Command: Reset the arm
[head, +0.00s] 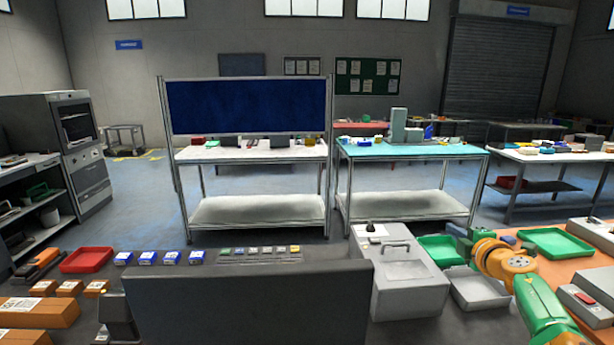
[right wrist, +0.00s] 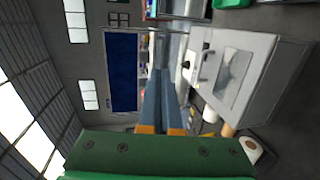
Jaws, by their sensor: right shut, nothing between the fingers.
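My right arm enters the head view from the lower right, with a green link and an orange wrist. My right gripper (head: 460,238) is at the end of it, small and partly hidden by the wrist, above the green and grey trays and right of a grey box with a handle. In the right wrist view its two long blue-grey fingers (right wrist: 162,75) lie together, shut, with nothing between them. The fingers point out over the room, not at an object. My left arm and gripper do not show.
The grey handled box (head: 405,275) stands left of my right gripper. A grey tray (head: 480,291) and a green tray (head: 555,243) lie near the arm. A dark grey panel (head: 248,308) fills the front middle. Blue-and-white boxes (head: 172,258), a red tray (head: 87,260) and brown boxes (head: 40,312) are left.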

